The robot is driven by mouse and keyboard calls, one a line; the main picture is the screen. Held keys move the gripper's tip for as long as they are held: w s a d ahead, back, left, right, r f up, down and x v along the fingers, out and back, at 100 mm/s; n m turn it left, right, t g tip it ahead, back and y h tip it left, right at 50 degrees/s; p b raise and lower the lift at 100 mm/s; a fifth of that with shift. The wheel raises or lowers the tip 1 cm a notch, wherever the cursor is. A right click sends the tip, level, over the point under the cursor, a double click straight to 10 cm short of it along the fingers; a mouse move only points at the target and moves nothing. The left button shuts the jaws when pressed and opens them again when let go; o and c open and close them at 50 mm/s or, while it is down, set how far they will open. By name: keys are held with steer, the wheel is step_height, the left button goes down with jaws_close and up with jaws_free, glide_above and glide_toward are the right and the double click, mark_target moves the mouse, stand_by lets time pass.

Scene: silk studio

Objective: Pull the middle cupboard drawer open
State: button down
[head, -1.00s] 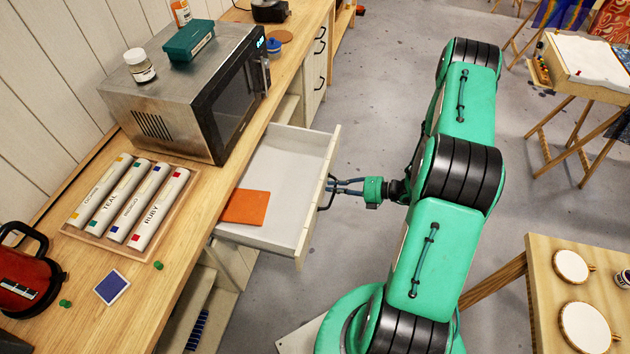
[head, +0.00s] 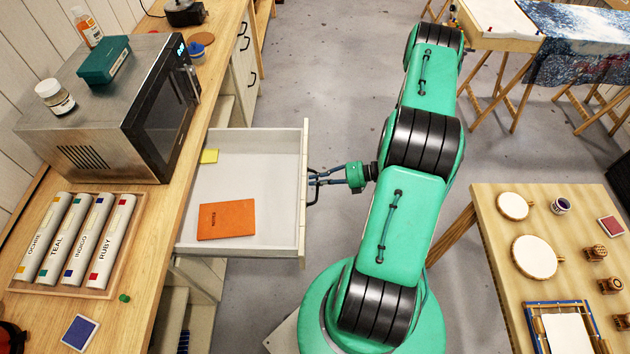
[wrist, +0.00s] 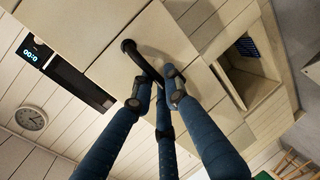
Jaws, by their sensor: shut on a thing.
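The cupboard drawer (head: 215,170) is pulled well out from under the wooden counter, its white inside in full view.
A microwave (head: 110,110) and a tray of labelled tubes (head: 75,240) stand on the counter. A side table with plates and small pots (head: 480,215) is at the right. Grey floor is clear between the drawer front and my arm.

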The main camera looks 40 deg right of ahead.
steer(key=c, duration=1.7)
jaws_free()
steer(key=shift+f, duration=0.1)
steer(key=shift+c, duration=0.2)
steer(key=shift+s+d, duration=0.1)
steer(key=shift+d, duration=0.05)
steer(key=v, duration=1.1)
steer(key=shift+s+d, duration=0.2)
steer(key=shift+s, duration=0.05)
